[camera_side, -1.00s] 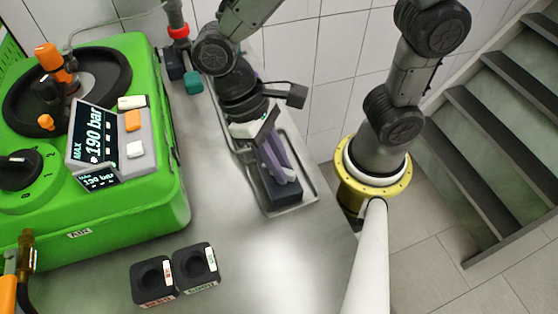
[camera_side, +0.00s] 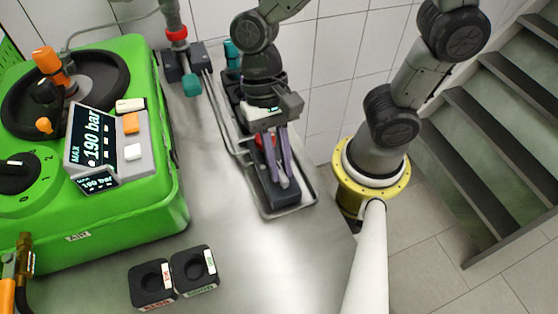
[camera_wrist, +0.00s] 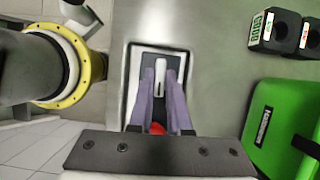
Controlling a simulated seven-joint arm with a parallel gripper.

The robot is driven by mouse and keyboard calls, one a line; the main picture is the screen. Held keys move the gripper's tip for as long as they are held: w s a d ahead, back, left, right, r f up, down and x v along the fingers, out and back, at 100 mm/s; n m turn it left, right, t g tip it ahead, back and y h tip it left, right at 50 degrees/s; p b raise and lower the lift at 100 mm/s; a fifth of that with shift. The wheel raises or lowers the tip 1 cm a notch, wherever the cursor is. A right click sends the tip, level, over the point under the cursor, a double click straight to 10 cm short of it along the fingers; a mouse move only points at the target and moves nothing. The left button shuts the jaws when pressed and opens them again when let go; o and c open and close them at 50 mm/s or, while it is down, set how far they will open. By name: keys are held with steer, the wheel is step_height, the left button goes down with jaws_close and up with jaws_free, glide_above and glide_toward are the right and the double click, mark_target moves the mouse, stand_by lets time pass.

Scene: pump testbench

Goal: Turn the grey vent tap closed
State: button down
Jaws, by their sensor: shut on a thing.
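The grey vent tap (camera_side: 284,183) is a small pale lever on a dark block in a shallow metal tray (camera_side: 309,195), in the side view. It also shows in the wrist view (camera_wrist: 159,76), lying lengthwise along its block. My gripper (camera_side: 285,178) reaches down with its two purple fingers either side of the lever. In the wrist view my gripper (camera_wrist: 160,78) is shut on the lever, which shows between the fingers. The fingers hide parts of the lever's sides and the block.
A red part (camera_wrist: 157,128) shows between my fingers' bases. A teal handle (camera_side: 193,85) below a red-ringed pipe and a second teal part (camera_side: 232,50) stand behind. The green pump bench (camera_side: 150,215) is left, with two black sockets (camera_side: 194,268) in front. The bench top between is clear.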

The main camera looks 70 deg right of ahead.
steer(key=shift+r+m, duration=0.1)
steer(key=shift+m, duration=0.2)
stand_by(0.4)
steer(key=c, duration=0.9)
jaws_free()
steer(key=shift+o, duration=0.2)
steer(key=v, duration=1.3)
steer(key=shift+r, duration=0.4)
steer(key=shift+d, duration=0.2)
